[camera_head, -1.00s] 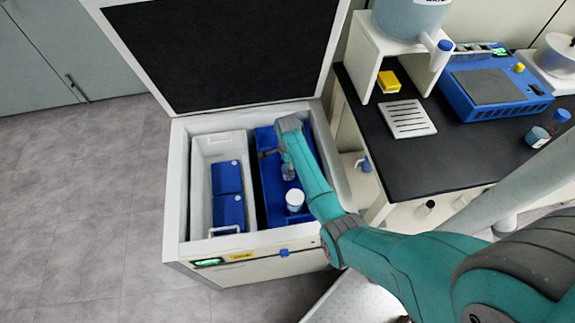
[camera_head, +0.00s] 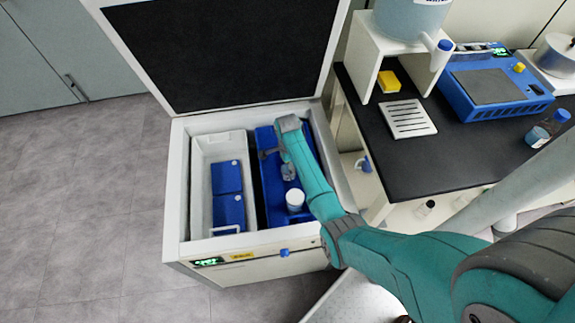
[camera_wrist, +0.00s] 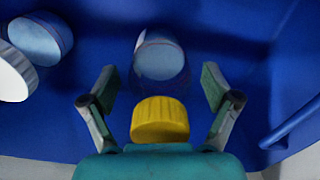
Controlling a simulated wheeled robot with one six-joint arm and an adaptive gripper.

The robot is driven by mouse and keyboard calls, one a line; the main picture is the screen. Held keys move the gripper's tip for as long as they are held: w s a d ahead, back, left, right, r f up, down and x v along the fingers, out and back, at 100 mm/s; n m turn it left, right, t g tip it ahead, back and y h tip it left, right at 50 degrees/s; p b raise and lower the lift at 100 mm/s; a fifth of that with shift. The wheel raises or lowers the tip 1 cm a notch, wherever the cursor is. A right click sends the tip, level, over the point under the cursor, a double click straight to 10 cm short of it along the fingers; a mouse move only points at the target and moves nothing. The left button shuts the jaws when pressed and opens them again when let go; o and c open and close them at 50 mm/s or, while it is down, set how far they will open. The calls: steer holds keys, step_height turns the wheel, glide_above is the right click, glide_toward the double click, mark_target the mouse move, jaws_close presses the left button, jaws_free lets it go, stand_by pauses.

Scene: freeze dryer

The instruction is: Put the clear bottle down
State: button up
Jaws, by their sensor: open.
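The clear bottle (camera_wrist: 160,62) shows in the wrist view, with its yellow cap (camera_wrist: 160,118) close to the camera and its see-through body farther off. It appears upright, within the blue bin (camera_head: 266,190) in the right half of the open freezer chest. My gripper (camera_wrist: 159,86) is open, with one finger on each side of the bottle and gaps beside the cap. In the head view my gripper is small and partly hidden by my arm.
A white-capped bottle (camera_head: 295,200) stands near in the same bin; its cap (camera_wrist: 12,75) is at the left in the wrist view. A white bin (camera_head: 201,180) with blue boxes (camera_head: 228,177) stands to the left. Chest walls (camera_head: 178,190) and the raised lid (camera_head: 220,50) surround the space.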

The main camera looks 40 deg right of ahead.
step_height(320, 180, up, 12)
steer(key=shift+f, duration=0.25)
steer(key=shift+f, duration=0.15)
stand_by(0.5)
